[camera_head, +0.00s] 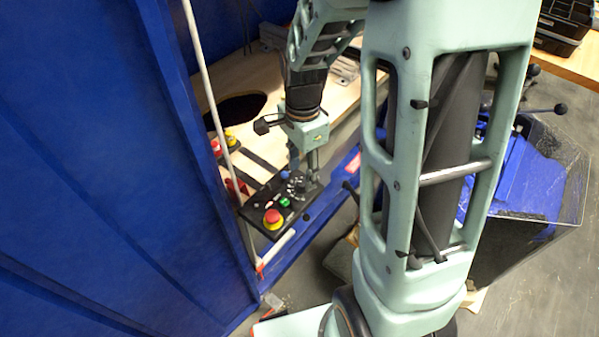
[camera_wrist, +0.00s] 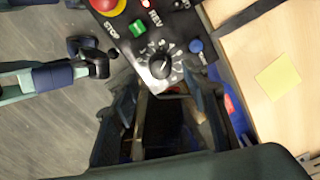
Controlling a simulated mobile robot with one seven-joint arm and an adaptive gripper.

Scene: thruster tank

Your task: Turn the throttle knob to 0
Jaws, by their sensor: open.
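The throttle knob (camera_wrist: 159,68) is a round black knob on a dial with pale scale marks, set in a black control panel (camera_wrist: 178,28). In the wrist view it lies just beyond my gripper (camera_wrist: 163,100), whose two dark fingers stand apart on either side below the dial, with nothing visible between them. I cannot tell whether a finger touches the knob. In the head view my gripper (camera_head: 308,170) points down at the right end of the panel, close to the knob (camera_head: 297,184). The exact pointer setting is too small to read.
On the panel are a red emergency stop (camera_head: 272,216), a green button (camera_head: 284,202) and a blue button (camera_wrist: 196,46). A wooden tabletop (camera_head: 250,75) with a yellow note (camera_wrist: 278,79) adjoins it. A tall blue wall (camera_head: 90,170) stands left.

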